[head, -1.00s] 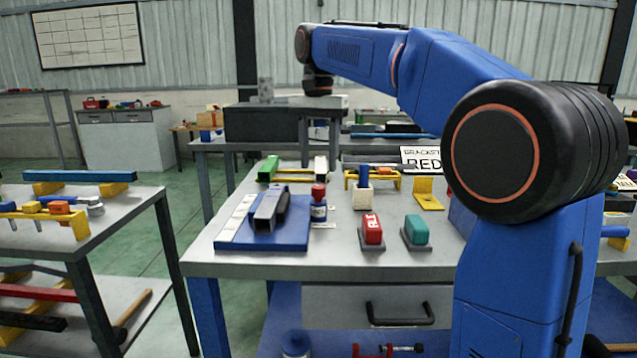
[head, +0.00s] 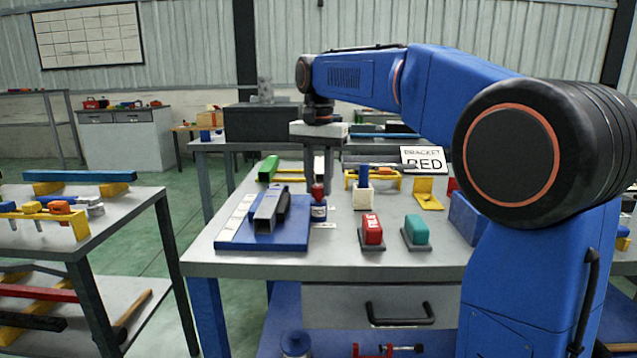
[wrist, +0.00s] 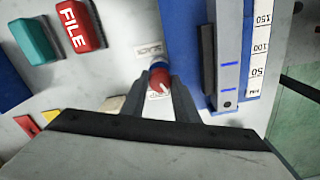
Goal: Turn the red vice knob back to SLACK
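The red vice knob (head: 318,190) sits on top of a blue cylindrical base (head: 318,212), just right of the blue vice board. In the wrist view the knob (wrist: 158,76) shows a white pointer mark, with small white labels above and below it; their words are too small to read. My gripper (head: 318,188) points down at the knob. In the wrist view its two fingers (wrist: 160,86) are apart, one on each side of the knob. I cannot tell whether they touch it. The vice (head: 270,212) holds a grey bar on the blue board.
A red FILE block (head: 372,229) and a teal block (head: 416,230) stand right of the knob. A white holder (head: 363,196) with a blue piece and a yellow bracket (head: 429,194) are behind. The bench front is clear.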

